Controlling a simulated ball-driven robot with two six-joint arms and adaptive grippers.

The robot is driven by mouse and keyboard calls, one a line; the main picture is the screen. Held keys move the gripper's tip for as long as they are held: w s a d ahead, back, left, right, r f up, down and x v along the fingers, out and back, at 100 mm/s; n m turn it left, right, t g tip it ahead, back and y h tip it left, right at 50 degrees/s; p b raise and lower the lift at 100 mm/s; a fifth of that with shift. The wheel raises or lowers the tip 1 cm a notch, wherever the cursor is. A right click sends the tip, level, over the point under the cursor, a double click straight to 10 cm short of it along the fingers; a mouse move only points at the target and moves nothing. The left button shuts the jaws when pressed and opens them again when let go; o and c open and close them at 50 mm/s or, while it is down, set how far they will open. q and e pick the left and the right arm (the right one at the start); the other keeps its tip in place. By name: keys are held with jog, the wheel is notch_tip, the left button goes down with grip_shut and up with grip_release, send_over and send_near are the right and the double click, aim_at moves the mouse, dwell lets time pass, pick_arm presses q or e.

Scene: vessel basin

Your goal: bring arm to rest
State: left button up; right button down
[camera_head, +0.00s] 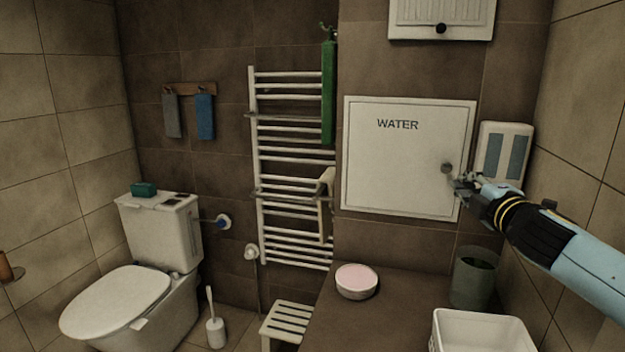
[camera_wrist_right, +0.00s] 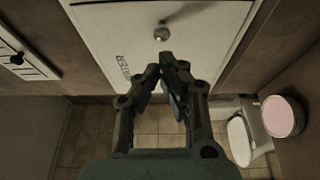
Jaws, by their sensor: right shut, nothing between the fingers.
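My right arm comes in from the right in the head view. Its gripper (camera_head: 462,182) is in front of the right edge of the white cabinet door marked WATER (camera_head: 400,160), close to the round door knob (camera_head: 447,168). In the right wrist view my right gripper (camera_wrist_right: 168,62) has its fingertips together with nothing between them. The knob (camera_wrist_right: 161,33) shows just beyond the fingertips, apart from them in that picture. The water door looks shut. My left gripper is not in view.
A white dispenser (camera_head: 504,153) hangs on the wall beside the gripper. Below are a dark bin (camera_head: 473,278), a white basin (camera_head: 482,318) and a pink-topped round bowl (camera_head: 356,281) on a brown counter (camera_head: 385,325). A towel rail (camera_head: 290,130) and a toilet (camera_head: 115,300) stand left.

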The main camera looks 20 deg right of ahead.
jog(key=s+a+f+m+g+h, duration=0.1)
jog(key=s+a+f+m+g, duration=0.25)
jog(key=s+f+m, duration=0.35)
jog(key=s+a+f+m+g, duration=0.3)
jog(key=s+a+f, duration=0.1)
jog(key=s, duration=0.4)
jog(key=s+a+f+m+g+y, duration=0.2)
jog(key=s+a+g, duration=0.3)
jog(key=s, duration=0.5)
jog(key=s+a+f+m+g+y, duration=0.25)
jog(key=s+a, duration=0.35)
jog(key=s, duration=0.4)
notch_tip(320, 180, down, 34)
jog(key=s+d+r+g+b, duration=0.1)
jog(key=s+d+g+b, duration=0.15)
jog(key=b, duration=0.65)
jog(key=s+f+b, duration=0.3)
jog(key=s+f, duration=0.6)
jog(key=f, duration=0.3)
jog(key=s+f+b, duration=0.4)
jog(key=s+f, duration=0.6)
jog(key=f, duration=0.2)
jog(key=shift+d+f+m, duration=0.15)
jog(key=shift+f+m, duration=0.25)
jog(key=shift+m, duration=0.05)
jog(key=shift+g+h, duration=0.25)
